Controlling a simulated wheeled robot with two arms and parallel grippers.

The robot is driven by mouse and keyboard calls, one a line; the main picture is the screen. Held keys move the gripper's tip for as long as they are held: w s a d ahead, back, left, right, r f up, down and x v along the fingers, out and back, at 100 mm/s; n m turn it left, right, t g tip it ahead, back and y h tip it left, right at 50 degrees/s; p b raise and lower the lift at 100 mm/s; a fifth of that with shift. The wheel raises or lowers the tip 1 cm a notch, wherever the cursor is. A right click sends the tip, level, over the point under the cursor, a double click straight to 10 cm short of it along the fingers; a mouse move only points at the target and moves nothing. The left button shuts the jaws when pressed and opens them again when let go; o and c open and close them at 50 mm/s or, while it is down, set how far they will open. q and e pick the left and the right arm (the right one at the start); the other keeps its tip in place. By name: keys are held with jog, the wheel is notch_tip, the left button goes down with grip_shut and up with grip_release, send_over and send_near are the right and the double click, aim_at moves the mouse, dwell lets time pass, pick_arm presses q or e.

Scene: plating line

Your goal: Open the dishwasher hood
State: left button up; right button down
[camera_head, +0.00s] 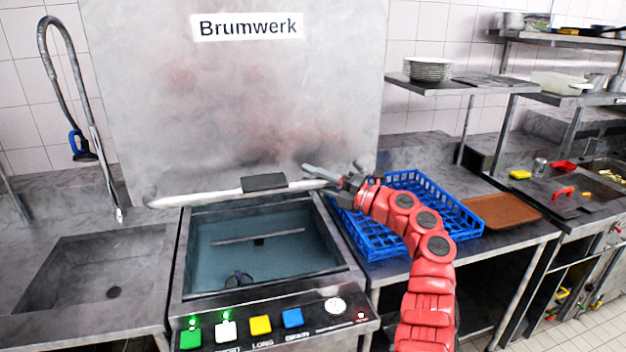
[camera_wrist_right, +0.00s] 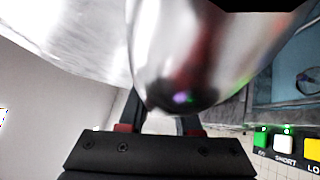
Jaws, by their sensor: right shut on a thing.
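The dishwasher hood (camera_head: 240,90) is a large grey metal box marked "Brumwerk". It stands raised, and the open wash chamber (camera_head: 265,255) shows below it. A long shiny handle bar (camera_head: 205,194) runs across the hood's lower front, with a dark block at its middle. My right gripper (camera_head: 325,178) is at the right end of the handle and shut on it. In the right wrist view the rounded shiny handle (camera_wrist_right: 185,75) fills the space at the fingers (camera_wrist_right: 160,118). The fingertips are partly hidden behind it. My left gripper is not in view.
A blue dish rack (camera_head: 385,245) stands on the counter right of the chamber, partly behind my right arm. A brown tray (camera_head: 503,211) lies farther right. A sink (camera_head: 85,270) and tall tap (camera_head: 85,85) are at left. Control buttons (camera_head: 260,324) line the machine's front.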

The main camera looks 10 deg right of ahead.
jog(key=shift+f, duration=0.1)
jog(key=c, duration=0.6)
grip_release()
jog(key=shift+s+d+f+b, duration=0.2)
jog(key=shift+s+d+b, duration=0.1)
jog(key=shift+s+d, duration=0.05)
jog(key=b+v, duration=0.5)
jog(key=v, duration=1.1)
jog(key=shift+s+d+r, duration=0.2)
jog(key=shift+r, duration=0.05)
